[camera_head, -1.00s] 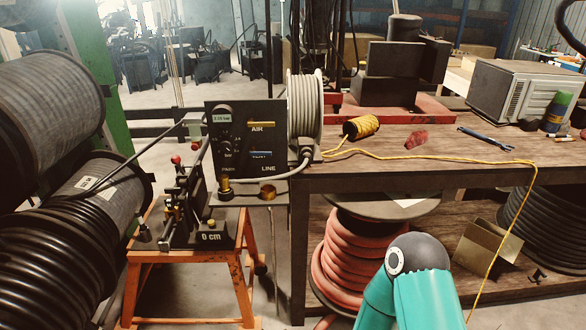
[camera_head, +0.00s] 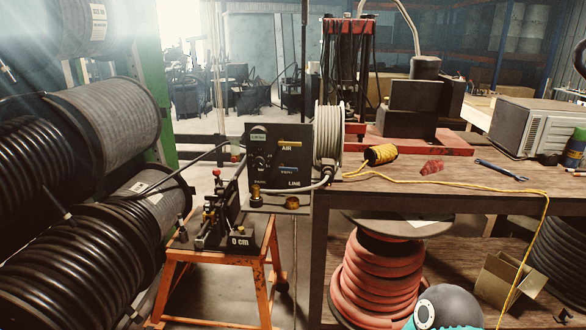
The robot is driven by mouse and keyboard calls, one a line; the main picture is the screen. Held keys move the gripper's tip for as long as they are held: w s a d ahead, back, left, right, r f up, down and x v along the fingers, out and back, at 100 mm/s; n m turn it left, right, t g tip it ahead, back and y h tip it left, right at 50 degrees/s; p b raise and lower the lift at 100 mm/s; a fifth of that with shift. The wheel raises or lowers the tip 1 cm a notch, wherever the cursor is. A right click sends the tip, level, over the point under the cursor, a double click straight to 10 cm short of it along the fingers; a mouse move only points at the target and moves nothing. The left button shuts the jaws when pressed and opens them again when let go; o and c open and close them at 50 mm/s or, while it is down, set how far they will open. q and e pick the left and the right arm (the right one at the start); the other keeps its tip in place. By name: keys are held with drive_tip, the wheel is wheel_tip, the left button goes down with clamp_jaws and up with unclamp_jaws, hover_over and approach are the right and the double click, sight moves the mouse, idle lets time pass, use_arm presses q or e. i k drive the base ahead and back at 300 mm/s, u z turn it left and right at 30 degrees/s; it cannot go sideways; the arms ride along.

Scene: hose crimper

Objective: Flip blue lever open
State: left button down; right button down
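The blue lever (camera_head: 288,169) is a small blue handle on the front of the black control panel (camera_head: 262,185), lying roughly horizontal. A yellow lever (camera_head: 290,143) lies above it, beside the word AIR. The word LINE is printed near the panel's bottom. The lettering under the blue lever is too small to read. Neither gripper shows in the head view. Only a dark, rounded joint of one of my arms shows at the bottom edge, right of centre.
The crimping machine (camera_head: 226,222) stands on an orange stand (camera_head: 212,262) left of the panel. Large black hose reels (camera_head: 80,235) fill the left side. A wooden bench (camera_head: 440,203) stands right, with yellow rope (camera_head: 381,154) on top and a red hose reel (camera_head: 376,277) below.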

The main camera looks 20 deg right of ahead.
sight(281, 167)
drive_tip(key=u, duration=2.1)
drive_tip(key=i, duration=0.1)
drive_tip(key=z, duration=3.3)
drive_tip(key=i, duration=0.8)
